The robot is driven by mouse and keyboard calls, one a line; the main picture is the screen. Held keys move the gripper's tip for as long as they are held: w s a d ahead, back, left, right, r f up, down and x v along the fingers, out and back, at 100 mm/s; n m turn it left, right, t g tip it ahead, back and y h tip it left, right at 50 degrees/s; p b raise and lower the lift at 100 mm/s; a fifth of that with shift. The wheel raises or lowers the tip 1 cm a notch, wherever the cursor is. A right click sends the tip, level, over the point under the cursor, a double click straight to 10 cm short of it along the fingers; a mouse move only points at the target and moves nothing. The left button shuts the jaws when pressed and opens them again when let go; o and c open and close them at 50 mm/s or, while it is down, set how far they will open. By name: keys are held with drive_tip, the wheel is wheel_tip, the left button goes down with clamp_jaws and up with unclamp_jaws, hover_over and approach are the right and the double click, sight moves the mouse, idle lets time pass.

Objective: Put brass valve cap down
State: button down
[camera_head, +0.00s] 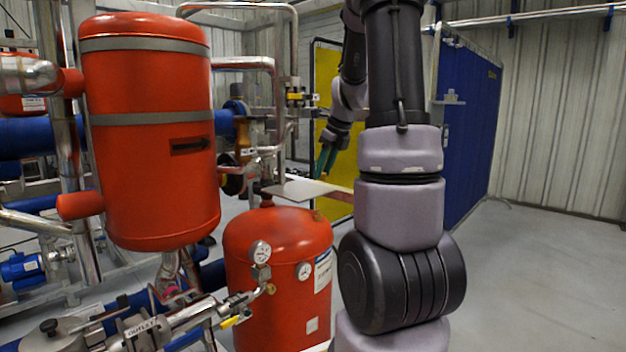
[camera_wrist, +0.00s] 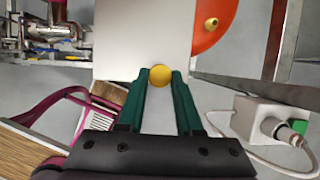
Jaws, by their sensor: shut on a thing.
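The brass valve cap (camera_wrist: 160,76) shows as a small round yellow piece between the green fingertips of my gripper (camera_wrist: 161,77) in the wrist view. My gripper is shut on it. A flat pale plate (camera_wrist: 146,35) lies just beyond the fingertips, and the cap overlaps its near edge in the picture. I cannot tell whether the cap touches the plate. In the head view my gripper (camera_head: 322,173) is partly behind my arm, with its fingers pointing down near the plate (camera_head: 305,191). The cap cannot be made out there.
A red tank (camera_head: 277,235) with gauges stands below the plate; a larger red vessel (camera_head: 150,135) hangs at left among pipes. A white box (camera_wrist: 265,120) with a cable is at right in the wrist view. Open floor (camera_head: 540,275) lies at right.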

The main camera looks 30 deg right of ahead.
sight(310, 188)
drive_tip(key=w, duration=0.1)
drive_tip(key=w+a, duration=0.1)
drive_tip(key=w, duration=0.1)
drive_tip(key=shift+w+a, duration=0.1)
drive_tip(key=shift+s+x, duration=0.2)
drive_tip(key=shift+x, duration=0.65)
drive_tip(key=shift+s+x, duration=0.15)
drive_tip(key=shift+x, duration=0.7)
drive_tip(key=shift+f, duration=0.25)
drive_tip(key=c, duration=0.6)
unclamp_jaws()
drive_tip(key=shift+f, duration=0.1)
